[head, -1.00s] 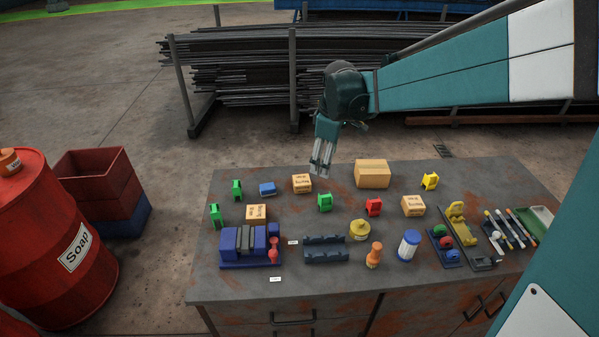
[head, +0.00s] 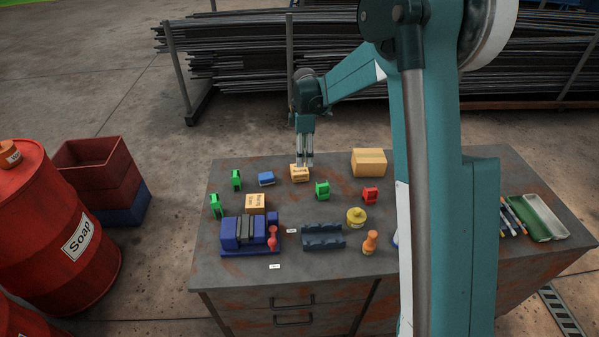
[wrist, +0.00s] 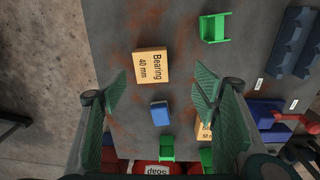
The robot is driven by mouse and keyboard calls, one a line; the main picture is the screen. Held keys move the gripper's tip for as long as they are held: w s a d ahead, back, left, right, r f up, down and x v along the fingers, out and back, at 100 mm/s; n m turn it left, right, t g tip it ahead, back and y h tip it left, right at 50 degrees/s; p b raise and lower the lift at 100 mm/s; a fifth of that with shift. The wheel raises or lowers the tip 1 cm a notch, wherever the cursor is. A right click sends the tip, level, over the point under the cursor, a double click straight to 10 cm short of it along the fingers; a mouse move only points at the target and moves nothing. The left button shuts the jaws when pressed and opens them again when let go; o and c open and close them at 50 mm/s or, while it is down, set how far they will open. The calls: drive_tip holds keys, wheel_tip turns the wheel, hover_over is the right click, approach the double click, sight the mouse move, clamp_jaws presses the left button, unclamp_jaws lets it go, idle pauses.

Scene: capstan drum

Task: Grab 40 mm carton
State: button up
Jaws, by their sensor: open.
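The 40 mm carton (wrist: 153,66) is a small tan box with "Bearing 40 mm" printed on its top. In the wrist view it lies slightly tilted, ahead of and between the two finger lines. In the head view the same carton (head: 300,174) sits on the bench toward its back edge. My gripper (head: 305,163) points down over it, with the fingertips overlapping its upper edge in the picture. The wrist view shows my gripper (wrist: 158,84) open and empty, its green-lined fingers wide apart. The height of the tips above the carton is hard to judge.
A blue block (wrist: 160,113) lies near the carton. A green holder (head: 322,190) stands to its right. A second tan carton (head: 255,203) sits nearer the front, behind a blue vise (head: 240,234). A larger box (head: 369,162) stands right. My arm hides the bench's right part.

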sight(299, 169)
drive_tip(key=shift+n, duration=0.6)
drive_tip(key=shift+w+a+f, duration=0.2)
drive_tip(key=shift+w+f, duration=0.15)
drive_tip(key=shift+f, duration=0.25)
drive_tip(key=shift+w+a+f, duration=0.2)
drive_tip(key=shift+w+f, duration=0.15)
drive_tip(key=shift+f, duration=0.3)
drive_tip(key=shift+w+a+f, duration=0.2)
drive_tip(key=shift+w+f, duration=0.15)
drive_tip(key=shift+f, duration=0.25)
drive_tip(key=shift+f, duration=0.1)
drive_tip(key=shift+f, duration=1.2)
drive_tip(key=shift+f, duration=0.1)
drive_tip(key=shift+w+f, duration=0.1)
drive_tip(key=shift+f, duration=2.4)
drive_tip(key=c, duration=1.1)
drive_tip(key=shift+r, duration=0.2)
drive_tip(key=shift+r+p, duration=0.3)
drive_tip(key=shift+r, duration=4.55)
